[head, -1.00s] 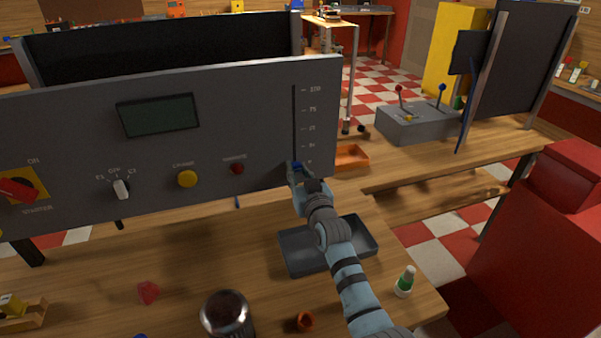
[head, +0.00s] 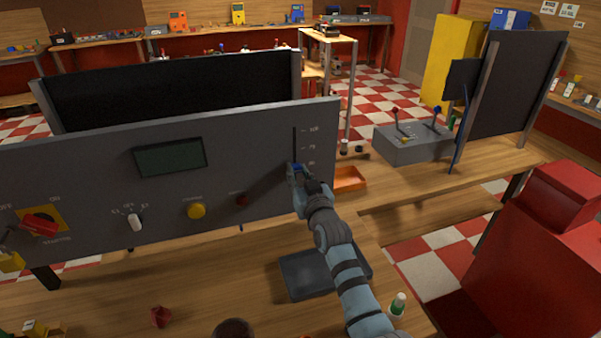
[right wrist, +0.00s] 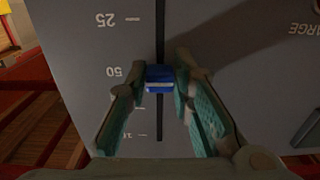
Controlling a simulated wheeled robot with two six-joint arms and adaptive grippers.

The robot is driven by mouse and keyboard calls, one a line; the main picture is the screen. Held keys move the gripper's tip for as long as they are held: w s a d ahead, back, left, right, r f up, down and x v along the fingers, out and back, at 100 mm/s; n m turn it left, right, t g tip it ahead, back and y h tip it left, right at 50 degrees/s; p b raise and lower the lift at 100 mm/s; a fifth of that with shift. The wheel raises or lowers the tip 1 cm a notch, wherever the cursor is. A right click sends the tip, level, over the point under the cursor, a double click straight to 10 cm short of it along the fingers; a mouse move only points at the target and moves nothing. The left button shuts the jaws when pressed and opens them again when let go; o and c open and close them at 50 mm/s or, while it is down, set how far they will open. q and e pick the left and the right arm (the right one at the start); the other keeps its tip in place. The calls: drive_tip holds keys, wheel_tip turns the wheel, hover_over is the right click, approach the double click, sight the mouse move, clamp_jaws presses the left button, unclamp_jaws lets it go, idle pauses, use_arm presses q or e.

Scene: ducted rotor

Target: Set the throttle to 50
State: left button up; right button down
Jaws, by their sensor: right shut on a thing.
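The grey control panel (head: 90,190) spans the left of the head view. On its right side is the vertical throttle slot (head: 294,140) with scale marks; the blue slider knob (right wrist: 159,78) shows in the right wrist view, where the scale is upside down. The knob sits about level with the 50 label (right wrist: 115,71), with the 25 label (right wrist: 105,20) above it in that picture. My right gripper (head: 296,172) is shut on the knob, its fingers (right wrist: 160,82) on either side. My left gripper is not in view.
The panel also carries a display (head: 170,157), a yellow button (head: 196,211), a dark red button (head: 242,200) and a selector (head: 135,222). Below are a grey tray (head: 290,280) and a green-and-white bottle (head: 398,305). An orange tray (head: 349,180) lies behind the panel.

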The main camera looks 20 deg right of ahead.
drive_tip(key=c, duration=1.4)
unclamp_jaws()
drive_tip(key=shift+f, duration=0.1)
drive_tip(key=shift+s, duration=0.15)
drive_tip(key=s, duration=1.1)
drive_tip(key=shift+s+d, duration=0.35)
drive_tip(key=shift+s, duration=0.05)
drive_tip(key=shift+w, duration=0.1)
drive_tip(key=shift+d, duration=0.1)
